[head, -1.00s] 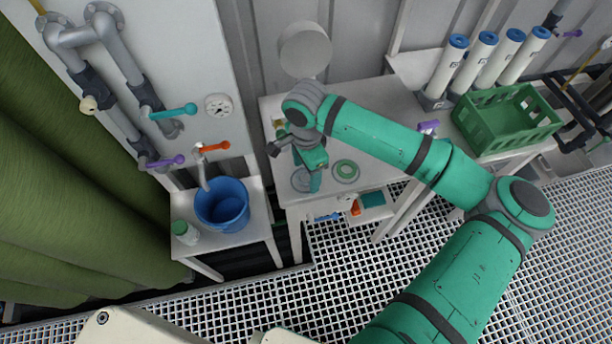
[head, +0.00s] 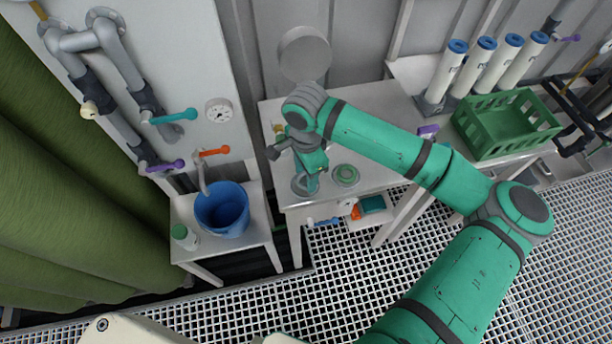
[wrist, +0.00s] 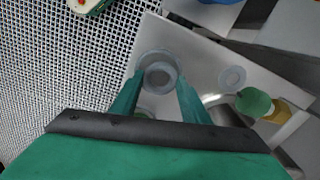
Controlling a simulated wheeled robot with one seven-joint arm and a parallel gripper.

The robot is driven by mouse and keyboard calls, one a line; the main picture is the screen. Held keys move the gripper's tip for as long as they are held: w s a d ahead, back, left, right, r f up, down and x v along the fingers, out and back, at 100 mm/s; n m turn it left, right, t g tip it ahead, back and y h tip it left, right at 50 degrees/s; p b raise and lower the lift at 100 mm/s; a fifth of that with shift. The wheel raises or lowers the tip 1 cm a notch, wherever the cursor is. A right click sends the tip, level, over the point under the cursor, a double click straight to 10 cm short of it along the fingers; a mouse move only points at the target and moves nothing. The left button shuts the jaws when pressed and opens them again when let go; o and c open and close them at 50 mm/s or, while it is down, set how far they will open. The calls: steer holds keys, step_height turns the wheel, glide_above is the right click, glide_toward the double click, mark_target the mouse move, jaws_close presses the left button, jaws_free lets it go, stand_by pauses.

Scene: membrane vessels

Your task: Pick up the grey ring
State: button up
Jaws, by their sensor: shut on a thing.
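The grey ring (wrist: 159,75) is between the two fingertips of my gripper (wrist: 158,82) in the wrist view. In the head view the grey ring (head: 300,187) shows partly behind my green fingers (head: 312,182), at the left front of the white table. My gripper points down and is shut on the ring. I cannot tell whether the ring touches the tabletop or is just above it. My fingers hide part of it.
A green ring-shaped part (head: 345,175) lies close to the right of my gripper on the white table (head: 385,165). A green crate (head: 505,125) and several white tubes stand further right. A blue bucket (head: 222,210) stands on a lower table at left.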

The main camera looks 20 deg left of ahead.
steer(key=s+d+r, duration=0.7)
steer(key=d+r, duration=0.4)
steer(key=r, duration=0.1)
steer(key=shift+s+d, duration=0.3)
steer(key=shift+d, duration=0.1)
